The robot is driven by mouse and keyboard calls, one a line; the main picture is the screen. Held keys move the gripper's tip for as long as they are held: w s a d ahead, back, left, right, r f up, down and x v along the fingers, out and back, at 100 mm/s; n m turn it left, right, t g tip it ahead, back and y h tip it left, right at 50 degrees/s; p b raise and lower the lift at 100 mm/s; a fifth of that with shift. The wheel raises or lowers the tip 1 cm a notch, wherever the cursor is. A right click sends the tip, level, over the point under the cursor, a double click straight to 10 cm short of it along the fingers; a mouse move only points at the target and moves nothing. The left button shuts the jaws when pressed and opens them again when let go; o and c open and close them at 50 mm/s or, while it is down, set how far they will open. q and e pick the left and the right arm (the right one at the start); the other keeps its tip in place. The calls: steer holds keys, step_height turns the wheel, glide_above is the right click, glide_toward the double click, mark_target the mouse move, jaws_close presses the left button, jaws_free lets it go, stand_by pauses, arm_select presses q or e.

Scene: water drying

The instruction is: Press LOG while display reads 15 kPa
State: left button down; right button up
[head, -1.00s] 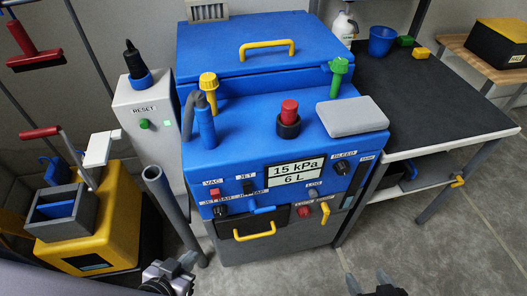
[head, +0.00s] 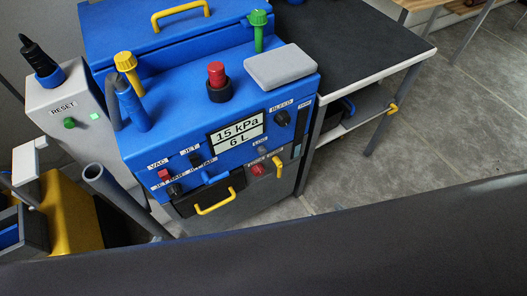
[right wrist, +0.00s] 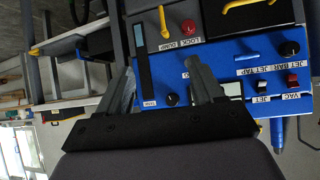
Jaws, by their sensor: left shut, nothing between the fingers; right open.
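The blue machine (head: 180,85) has a display (head: 237,133) that reads 15 kPa over 6 L. The LOG label and its small button (head: 262,152) are below the display's right end, beside the BLEED knob (head: 282,118). In the right wrist view the panel appears upside down. There my right gripper (right wrist: 160,66) is open and empty, its fingers pointing at the panel. One finger overlaps the LOG area and part of the display (right wrist: 232,88); the button is hidden there and contact cannot be told. My left gripper is not in view.
A red knob (head: 257,169) sits under LOG, with a yellow handle (head: 215,202) lower left. A red-topped button (head: 216,76) and grey pad (head: 281,67) are on top. A grey RESET box (head: 62,106) stands left, a dark-topped table (head: 340,35) right.

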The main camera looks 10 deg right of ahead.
jaws_close()
stand_by(1.7)
